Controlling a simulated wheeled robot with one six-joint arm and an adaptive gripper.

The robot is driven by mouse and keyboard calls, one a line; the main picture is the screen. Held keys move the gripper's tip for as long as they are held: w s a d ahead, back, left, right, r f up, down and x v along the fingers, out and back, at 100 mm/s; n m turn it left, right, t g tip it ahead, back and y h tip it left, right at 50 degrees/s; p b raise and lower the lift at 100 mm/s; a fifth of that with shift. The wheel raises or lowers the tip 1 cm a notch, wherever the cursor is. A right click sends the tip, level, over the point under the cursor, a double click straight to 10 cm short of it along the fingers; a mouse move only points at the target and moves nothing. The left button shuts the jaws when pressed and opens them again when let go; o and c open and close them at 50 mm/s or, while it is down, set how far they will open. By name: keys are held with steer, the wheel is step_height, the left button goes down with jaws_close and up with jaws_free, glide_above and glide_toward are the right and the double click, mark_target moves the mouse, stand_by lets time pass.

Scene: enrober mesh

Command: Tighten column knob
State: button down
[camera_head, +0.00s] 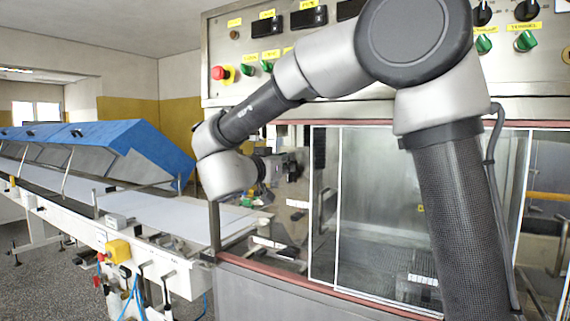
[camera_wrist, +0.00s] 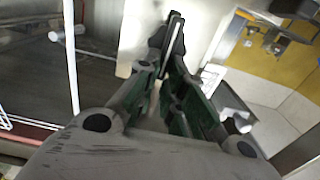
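My gripper (camera_wrist: 167,38) shows in the wrist view. Its dark fingers lean toward each other and their tips lie close together, with a thin pale strip between them. I cannot tell whether they hold something. In the head view my gripper (camera_head: 283,166) points right, partly hidden by my own wrist, in front of the open end of the machine beside the glazed doors. I cannot pick out the column knob for certain in either view. A small bright metal piece (camera_wrist: 238,123) shows just right of the fingers in the wrist view.
A control panel (camera_head: 240,45) with a red emergency button (camera_head: 222,73) and green knobs is above. A glazed door (camera_head: 385,215) stands right of my gripper. A conveyor (camera_head: 165,215) with blue covers (camera_head: 140,145) runs left. A metal bracket (camera_wrist: 285,42) shows upper right in the wrist view.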

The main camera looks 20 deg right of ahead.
steer(key=shift+m, duration=0.3)
steer(key=m, duration=0.3)
steer(key=shift+s+d+f+m, duration=0.1)
steer(key=shift+s+d+m, duration=0.2)
steer(key=shift+s+d, duration=0.05)
steer(key=m, duration=0.3)
steer(key=shift+s+d+f+m, duration=0.25)
steer(key=shift+s+d+m, duration=0.05)
steer(key=shift+f+m, duration=0.1)
steer(key=shift+m, duration=0.2)
steer(key=shift+s+d+m, duration=0.1)
steer(key=shift+m, duration=0.2)
steer(key=m, duration=0.3)
steer(key=f+m, duration=0.1)
steer(key=shift+s+d+m, duration=0.2)
steer(key=shift+s+m, duration=0.05)
steer(key=shift+m, duration=0.05)
steer(key=shift+s+d+f+m, duration=0.1)
steer(key=shift+f+m, duration=0.2)
steer(key=shift+m, duration=0.8)
steer(key=shift+f+m, duration=0.3)
steer(key=shift+m, duration=0.8)
